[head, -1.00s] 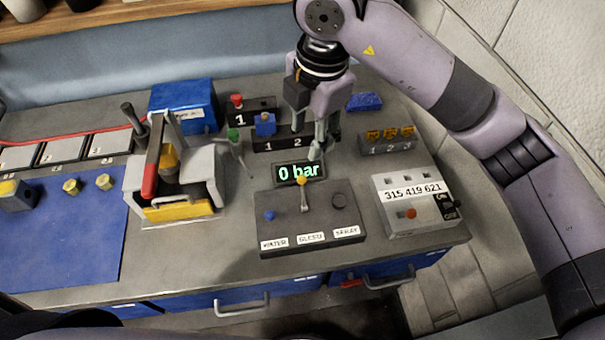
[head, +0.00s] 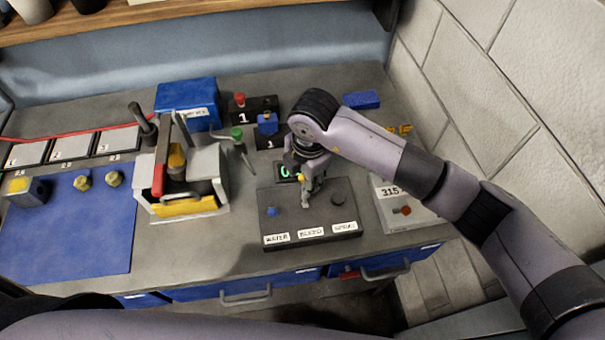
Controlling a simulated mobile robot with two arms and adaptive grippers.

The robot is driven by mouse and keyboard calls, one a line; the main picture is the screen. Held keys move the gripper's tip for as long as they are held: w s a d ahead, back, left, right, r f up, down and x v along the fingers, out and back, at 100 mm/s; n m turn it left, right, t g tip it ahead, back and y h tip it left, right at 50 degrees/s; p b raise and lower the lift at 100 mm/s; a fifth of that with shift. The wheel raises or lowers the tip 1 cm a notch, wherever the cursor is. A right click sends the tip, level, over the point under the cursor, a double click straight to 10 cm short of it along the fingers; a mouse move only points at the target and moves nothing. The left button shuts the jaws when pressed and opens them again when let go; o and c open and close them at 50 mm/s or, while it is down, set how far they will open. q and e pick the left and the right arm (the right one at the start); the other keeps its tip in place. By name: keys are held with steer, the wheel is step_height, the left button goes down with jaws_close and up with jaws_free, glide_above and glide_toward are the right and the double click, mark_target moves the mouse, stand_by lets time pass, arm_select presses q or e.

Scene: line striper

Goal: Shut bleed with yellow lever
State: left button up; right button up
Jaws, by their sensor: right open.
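The dark control panel (head: 345,218) stands on the bench, with WATER, BLEED and SPRAY labels on its front edge. The small yellow lever (head: 300,178) is at the panel's middle, above the BLEED label, and is partly hidden by my right gripper. My right gripper (head: 309,198) is open and points down over the panel, right beside the yellow lever. I cannot tell whether its fingers touch the lever. The pressure display (head: 284,172) behind the panel is mostly covered by my right gripper; part of a green digit shows. My left gripper is not in view.
A blue knob (head: 271,211) and a dark round knob (head: 338,198) flank the lever. A grey box with a red button (head: 402,210) stands to the right. A press with a red handle (head: 158,175) stands to the left. The bench front below the panel is clear.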

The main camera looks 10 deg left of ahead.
steer(key=shift+f, duration=0.2)
steer(key=shift+s+r, duration=0.1)
steer(key=shift+r, duration=0.05)
steer(key=c, duration=0.7)
jaws_close()
steer(key=shift+r, duration=0.1)
